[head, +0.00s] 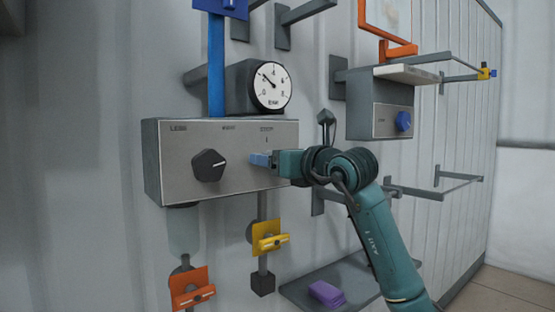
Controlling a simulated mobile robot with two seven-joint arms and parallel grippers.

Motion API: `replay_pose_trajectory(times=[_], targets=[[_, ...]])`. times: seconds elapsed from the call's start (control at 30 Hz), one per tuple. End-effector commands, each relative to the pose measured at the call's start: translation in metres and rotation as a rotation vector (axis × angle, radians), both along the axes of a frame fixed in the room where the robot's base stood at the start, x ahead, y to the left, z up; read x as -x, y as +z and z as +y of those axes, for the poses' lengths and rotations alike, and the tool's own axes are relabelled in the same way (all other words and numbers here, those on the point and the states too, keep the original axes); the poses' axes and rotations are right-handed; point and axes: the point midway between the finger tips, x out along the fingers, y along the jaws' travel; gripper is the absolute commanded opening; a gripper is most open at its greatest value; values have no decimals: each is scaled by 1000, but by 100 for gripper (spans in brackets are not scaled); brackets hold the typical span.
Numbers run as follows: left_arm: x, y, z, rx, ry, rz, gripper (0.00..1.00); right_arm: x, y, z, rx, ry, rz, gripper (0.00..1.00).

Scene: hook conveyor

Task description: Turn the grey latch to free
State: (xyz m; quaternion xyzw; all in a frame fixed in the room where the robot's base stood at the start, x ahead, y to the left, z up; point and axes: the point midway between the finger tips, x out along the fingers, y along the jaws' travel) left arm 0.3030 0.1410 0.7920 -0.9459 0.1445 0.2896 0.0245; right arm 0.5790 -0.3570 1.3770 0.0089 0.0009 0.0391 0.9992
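My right gripper (262,160) comes in from the right and its pale blue fingertips are at the right part of a grey control box (240,190), below a small label. The fingertips and hand cover whatever is on the panel there, and I cannot tell whether they are open or shut on something. No grey latch shows clearly; it may be hidden behind the gripper. My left gripper is not in view.
A round dial gauge (272,86) stands above the box beside a blue upright (216,75). A second box with a blue knob (403,121) is to the right. Below hang an orange piece (190,285) and a yellow piece (268,236). A purple block (326,293) lies on a grey shelf.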

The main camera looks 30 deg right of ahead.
Motion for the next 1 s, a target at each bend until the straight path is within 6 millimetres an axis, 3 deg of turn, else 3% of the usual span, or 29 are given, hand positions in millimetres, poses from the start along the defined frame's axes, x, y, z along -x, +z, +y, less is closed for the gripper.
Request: replay_pose_trajectory(times=[0.37,0.47,0.8,1.0], targets=[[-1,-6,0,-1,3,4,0,7,-1,-1,3,-1,-3,76],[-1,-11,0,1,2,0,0,21,-2,-2,6,-1,-4,76],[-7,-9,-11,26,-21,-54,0,95,-3,-8,6,-3,-3,76],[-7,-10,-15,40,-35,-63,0,123,-1,-10,3,-2,-2,76]])
